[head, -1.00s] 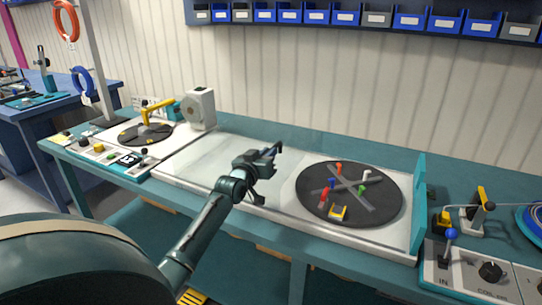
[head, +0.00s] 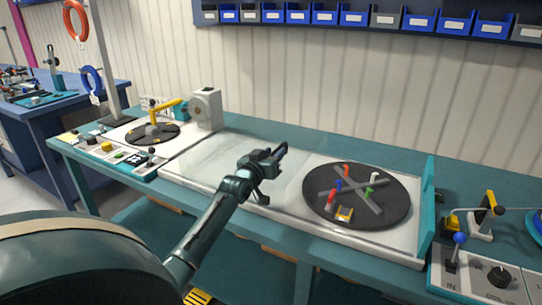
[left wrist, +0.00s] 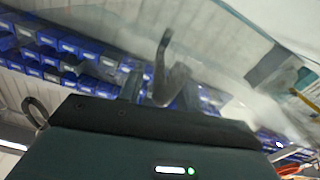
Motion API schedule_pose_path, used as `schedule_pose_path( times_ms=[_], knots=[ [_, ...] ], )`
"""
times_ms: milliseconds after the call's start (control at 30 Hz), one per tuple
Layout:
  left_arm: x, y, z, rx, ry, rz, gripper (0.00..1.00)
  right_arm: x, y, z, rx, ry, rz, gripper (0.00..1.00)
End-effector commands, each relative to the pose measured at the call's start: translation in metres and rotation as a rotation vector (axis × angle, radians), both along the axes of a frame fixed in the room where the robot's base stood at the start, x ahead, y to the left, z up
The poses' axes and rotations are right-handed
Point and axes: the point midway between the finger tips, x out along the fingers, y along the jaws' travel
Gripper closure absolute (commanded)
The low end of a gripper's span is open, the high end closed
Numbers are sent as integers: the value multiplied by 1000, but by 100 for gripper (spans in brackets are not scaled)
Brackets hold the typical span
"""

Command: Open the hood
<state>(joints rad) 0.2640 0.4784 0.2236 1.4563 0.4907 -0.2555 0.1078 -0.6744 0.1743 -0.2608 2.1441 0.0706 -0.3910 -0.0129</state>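A see-through panel (head: 215,155), which seems to be part of the hood, spans the pale middle of the bench station; its edges are hard to make out. My left gripper (head: 279,153) is at the panel's right part, left of the dark turntable disc (head: 325,208). In the left wrist view, a glassy surface (left wrist: 225,45) with a curved edge lies in front of the dark fingers (left wrist: 152,80). No handle shows clearly. My right gripper is out of view.
Colored pegs and a yellow block (head: 344,213) lie on the disc. A teal upright plate (head: 428,212) stands at its right, beside a control panel (head: 478,278). A yellow-armed unit (head: 165,105) and a white housing (head: 206,108) stand left. Blue bins (head: 298,17) line the wall.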

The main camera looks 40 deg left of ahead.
Motion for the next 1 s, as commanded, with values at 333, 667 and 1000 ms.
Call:
schedule_pose_path(
  times_ms=[333,667,1000],
  knots=[
    [-42,-11,-2,-1,3,-2,66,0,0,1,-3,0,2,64],
    [-107,-26,-1,1,1,1,66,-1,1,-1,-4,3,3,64],
    [-128,-31,0,-1,-1,1,66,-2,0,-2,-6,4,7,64]
  ],
)
